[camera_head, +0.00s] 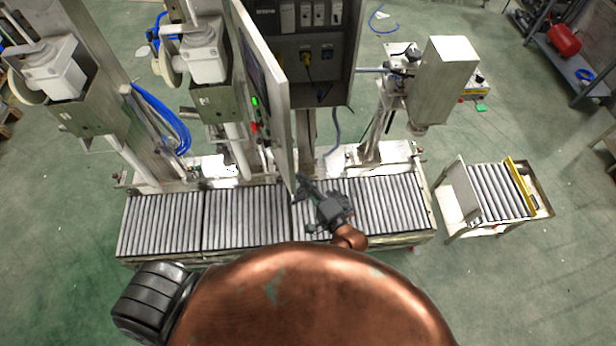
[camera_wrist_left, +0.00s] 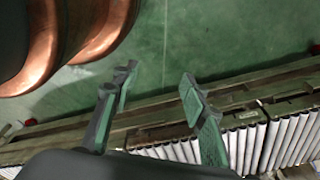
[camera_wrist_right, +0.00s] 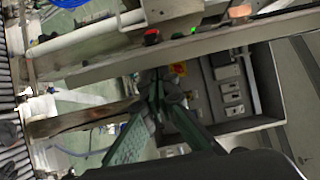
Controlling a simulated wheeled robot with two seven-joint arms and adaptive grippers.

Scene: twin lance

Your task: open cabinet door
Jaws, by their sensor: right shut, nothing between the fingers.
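The cabinet (camera_head: 309,75) stands at the back middle in the head view, with its inside in view. Its door (camera_head: 268,85) stands swung out toward me, seen nearly edge-on, with green and red buttons on its left face. My right gripper (camera_head: 303,184) is shut and empty by the door's lower edge; I cannot tell if it touches. In the right wrist view its fingertips (camera_wrist_right: 158,78) meet just below the door's edge (camera_wrist_right: 200,45), with the open cabinet (camera_wrist_right: 225,90) behind. My left gripper (camera_wrist_left: 157,82) is open and empty in the left wrist view, and hidden in the head view.
A roller conveyor (camera_head: 245,217) runs across below the cabinet, and rollers show near the left gripper too. Metal machines (camera_head: 205,60) stand left of the door. Another machine (camera_head: 443,80) stands to the right. A small roller cart (camera_head: 495,195) stands apart at the right.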

